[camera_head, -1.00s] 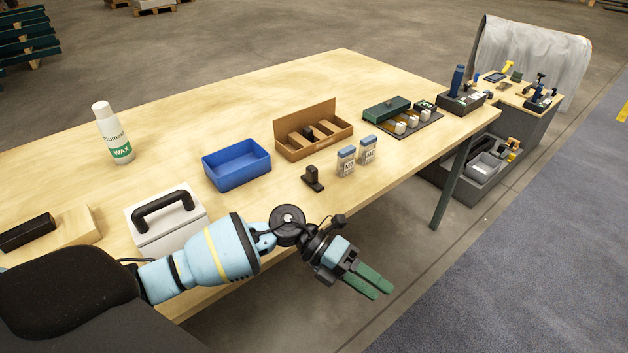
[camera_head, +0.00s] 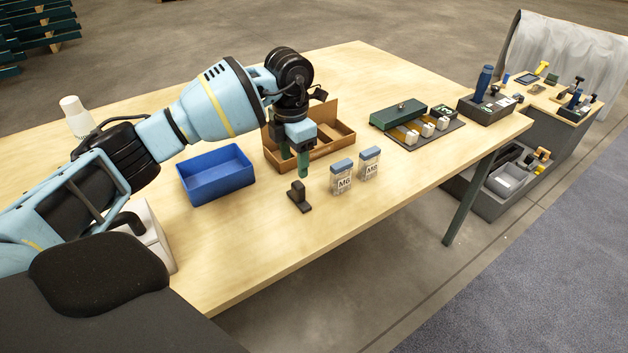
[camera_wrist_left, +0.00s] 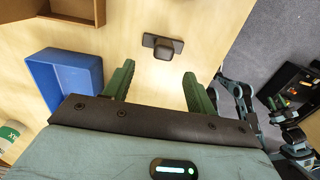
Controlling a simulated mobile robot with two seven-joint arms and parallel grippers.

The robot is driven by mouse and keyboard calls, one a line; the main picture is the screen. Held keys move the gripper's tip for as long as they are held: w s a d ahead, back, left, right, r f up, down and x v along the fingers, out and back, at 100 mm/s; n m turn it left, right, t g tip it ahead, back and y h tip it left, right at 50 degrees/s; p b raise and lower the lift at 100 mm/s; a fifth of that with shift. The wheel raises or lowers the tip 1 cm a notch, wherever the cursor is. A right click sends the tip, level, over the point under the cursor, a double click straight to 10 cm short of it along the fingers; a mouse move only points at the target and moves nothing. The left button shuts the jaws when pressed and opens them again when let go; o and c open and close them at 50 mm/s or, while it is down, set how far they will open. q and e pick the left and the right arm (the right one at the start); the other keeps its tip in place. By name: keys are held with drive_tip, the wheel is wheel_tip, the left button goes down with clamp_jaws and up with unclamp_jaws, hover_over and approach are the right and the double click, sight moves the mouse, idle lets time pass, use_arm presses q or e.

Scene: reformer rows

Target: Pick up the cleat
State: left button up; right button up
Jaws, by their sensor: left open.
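The cleat, a small black block with an upright post on a flat foot (camera_head: 299,197), stands on the wooden table near its front edge. It also shows in the left wrist view (camera_wrist_left: 163,45), ahead of the fingers and roughly centred between them. My left gripper (camera_head: 294,163) points down with green fingers, above and slightly behind the cleat, not touching it. In the left wrist view the left gripper (camera_wrist_left: 160,84) is open, with nothing between its fingers.
A blue bin (camera_head: 217,176) is left of the cleat. A cardboard divider box (camera_head: 340,138) stands behind it, partly hidden by my gripper. The table in front of the cleat is clear.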

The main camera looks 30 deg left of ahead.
sight(298, 184)
use_arm(q)
drive_tip(key=shift+w+a, duration=0.1)
drive_tip(key=shift+w, duration=0.4)
drive_tip(key=shift+s, duration=0.35)
drive_tip(key=shift+s+f, duration=0.1)
drive_tip(key=shift+f, duration=1.3)
drive_tip(key=f, duration=0.2)
drive_tip(key=d+f, duration=0.1)
drive_tip(key=f, duration=0.1)
drive_tip(key=shift+f, duration=0.4)
use_arm(e)
drive_tip(key=shift+s, duration=0.35)
